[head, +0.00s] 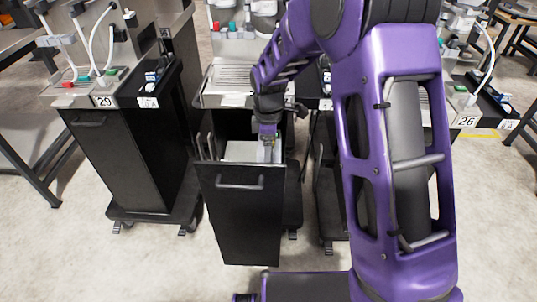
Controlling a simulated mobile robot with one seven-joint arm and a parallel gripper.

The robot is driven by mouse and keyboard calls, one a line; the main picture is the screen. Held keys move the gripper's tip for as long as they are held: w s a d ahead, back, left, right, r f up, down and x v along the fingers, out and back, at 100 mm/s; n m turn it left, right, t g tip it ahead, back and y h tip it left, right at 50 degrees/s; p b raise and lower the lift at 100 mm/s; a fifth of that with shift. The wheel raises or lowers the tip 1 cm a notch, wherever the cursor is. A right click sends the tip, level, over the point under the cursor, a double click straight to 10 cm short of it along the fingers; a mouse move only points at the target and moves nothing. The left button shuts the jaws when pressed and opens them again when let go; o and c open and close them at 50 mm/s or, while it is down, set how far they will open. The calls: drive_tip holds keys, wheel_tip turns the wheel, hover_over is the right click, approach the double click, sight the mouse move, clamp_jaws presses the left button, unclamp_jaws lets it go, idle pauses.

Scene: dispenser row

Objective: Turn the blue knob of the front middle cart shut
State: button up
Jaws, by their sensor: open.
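The front middle cart (232,76) has a steel top with a ribbed tray. A red knob and a small teal-blue knob (232,27) show at its back; how far the blue one is turned is too small to tell. The cart's black drawer (238,222) with a grey handle is pulled out. My gripper (267,146) is open and points down at the drawer's opening, in front of and below the knobs. It looks apart from them. My purple arm hides the right part of the cart's top.
Cart 29 (118,170) stands to the left, with red, teal and green knobs and white hoses. Cart 26 (466,110) is at the right, partly behind my arm. The concrete floor (150,265) at front left is clear.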

drive_tip(key=shift+f, duration=0.1)
clamp_jaws()
idle(0.4)
drive_tip(key=m+p, duration=0.1)
drive_tip(key=m, duration=0.3)
drive_tip(key=shift+m, duration=0.4)
drive_tip(key=m, duration=0.4)
drive_tip(key=shift+m+p, duration=0.3)
drive_tip(key=m, duration=0.4)
drive_tip(key=shift+p, duration=0.3)
drive_tip(key=shift+m+p, duration=0.3)
drive_tip(key=shift+m, duration=1.9)
